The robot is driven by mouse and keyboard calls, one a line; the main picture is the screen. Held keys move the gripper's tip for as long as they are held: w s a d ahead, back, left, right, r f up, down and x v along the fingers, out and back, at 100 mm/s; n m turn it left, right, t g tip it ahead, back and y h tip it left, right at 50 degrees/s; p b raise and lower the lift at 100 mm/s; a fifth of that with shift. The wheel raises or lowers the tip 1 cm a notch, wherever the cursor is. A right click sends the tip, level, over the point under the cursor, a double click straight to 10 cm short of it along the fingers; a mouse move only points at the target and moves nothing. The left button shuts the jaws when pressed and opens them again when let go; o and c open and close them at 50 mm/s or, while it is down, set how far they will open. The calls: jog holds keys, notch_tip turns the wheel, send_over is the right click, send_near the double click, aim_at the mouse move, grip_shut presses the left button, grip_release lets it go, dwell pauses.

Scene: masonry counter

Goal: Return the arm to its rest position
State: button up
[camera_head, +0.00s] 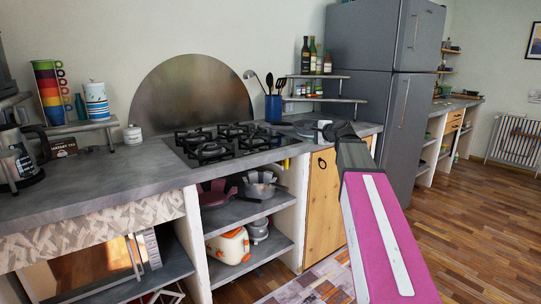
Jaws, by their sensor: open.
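My arm, with a pink link and a pale strip, reaches up from the bottom right in the head view. At its far end is my dark gripper (338,130), in front of the right end of the counter (100,176). It is open, and I see nothing held in it. Its fingers are small and dark, so their exact spread is hard to make out. A small white item (323,124) shows just left of the gripper; I cannot tell whether they touch.
A gas hob (228,143) and a blue utensil pot (273,108) stand left of my gripper. A tiered shelf with bottles (305,55) is behind it. A grey fridge (385,60) rises close on the right. The wooden floor (470,220) at right is clear.

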jog(key=s+f+n+g+h, duration=0.25)
jog(key=s+f, duration=0.35)
jog(key=f, duration=0.6)
jog(key=s+a+f+n+g+h, duration=0.1)
jog(key=s+f+n+g, duration=0.4)
jog(key=f, duration=0.6)
jog(key=s+f+n+g+h, duration=0.2)
jog(key=s+f, duration=0.5)
jog(key=f, duration=0.5)
jog(key=s+d+f+n+g+h, duration=0.2)
jog(key=s+f+n+g, duration=0.1)
jog(key=s+f, duration=0.5)
jog(key=shift+s+f, duration=0.3)
jog(key=shift+s, duration=0.85)
jog(key=shift+h, duration=0.25)
